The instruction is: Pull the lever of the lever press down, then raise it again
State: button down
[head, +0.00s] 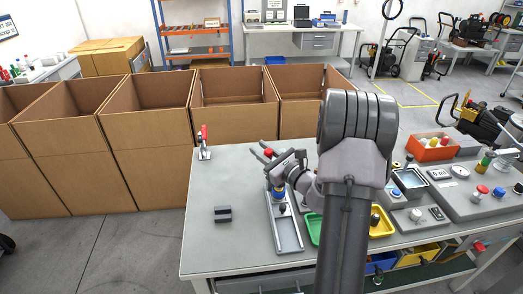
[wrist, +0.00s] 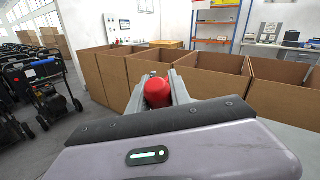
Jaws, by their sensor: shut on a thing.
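My gripper (head: 268,155) is over the middle of the table. Its fingers are shut on a red knob (wrist: 157,92), which shows between the two grey fingers in the wrist view. The knob also shows as a small red spot at the fingers in the head view (head: 268,153). It looks like the handle end of the press lever. The lever's shaft is hidden by my gripper. Below it, a blue and yellow part (head: 278,192) stands at the far end of a long grey base (head: 289,235). My arm hides what lies just right of it.
A red-handled clamp (head: 204,143) stands at the table's back left. A small dark block (head: 223,214) lies left of the grey base. A green tray (head: 314,228) and a yellow tray (head: 382,224) flank my arm. Open cardboard boxes (head: 235,118) line the far side. The table's left part is mostly clear.

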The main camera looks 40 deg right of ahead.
dwell(0.8)
jog(key=w+d+m+g+p, duration=0.1)
jog(key=g+p, duration=0.1)
jog(key=p, duration=0.4)
jog(key=w+d+m+g+p, duration=0.1)
jog(key=w+p, duration=0.1)
jog(key=p, duration=0.4)
jog(key=shift+w+f+g, duration=0.1)
jog(key=shift+w+g, duration=0.1)
jog(key=shift+g, duration=0.2)
jog(key=c, duration=1.2)
grip_release()
jog(key=shift+d, duration=0.1)
